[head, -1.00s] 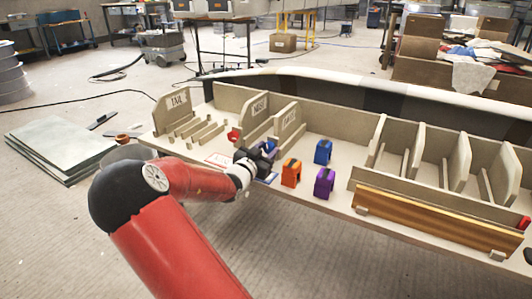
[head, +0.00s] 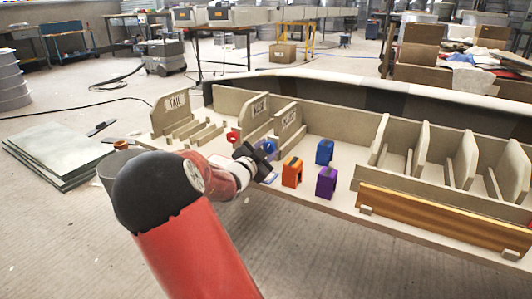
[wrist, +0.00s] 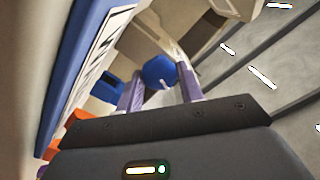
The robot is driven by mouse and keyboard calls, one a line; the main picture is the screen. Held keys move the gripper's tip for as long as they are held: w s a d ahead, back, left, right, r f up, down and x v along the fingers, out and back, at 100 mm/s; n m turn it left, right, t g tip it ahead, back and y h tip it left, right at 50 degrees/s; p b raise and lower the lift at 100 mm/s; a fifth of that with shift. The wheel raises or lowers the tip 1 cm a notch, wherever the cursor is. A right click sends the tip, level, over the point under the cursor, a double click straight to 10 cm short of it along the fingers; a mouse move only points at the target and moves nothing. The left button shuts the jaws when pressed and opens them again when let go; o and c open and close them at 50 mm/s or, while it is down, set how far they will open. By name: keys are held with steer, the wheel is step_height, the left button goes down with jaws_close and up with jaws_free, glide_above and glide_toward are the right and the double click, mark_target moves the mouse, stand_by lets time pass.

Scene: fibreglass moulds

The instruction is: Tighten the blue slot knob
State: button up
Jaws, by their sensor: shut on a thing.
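The blue slot knob (wrist: 159,72) is a round blue piece with a pale slot mark on its face. In the wrist view it sits between the two purple-grey fingers of my gripper (wrist: 161,87), which are shut on it. In the head view my gripper (head: 266,150) is at the middle of the pale board, by the low dividers. A bit of blue shows between its fingers there; most of the knob is hidden by the dark gripper body.
A blue block (head: 324,151), an orange block (head: 292,171) and a purple block (head: 326,183) stand just right of my gripper. A small red piece (head: 232,137) lies left of it. Upright dividers rise behind. A wooden plank (head: 435,216) runs along the front right.

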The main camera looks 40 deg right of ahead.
steer(key=o, duration=1)
steer(key=shift+a, duration=0.1)
steer(key=p+v, duration=0.1)
steer(key=v, duration=0.6)
steer(key=shift+s+a, duration=0.15)
steer(key=shift+a, duration=0.15)
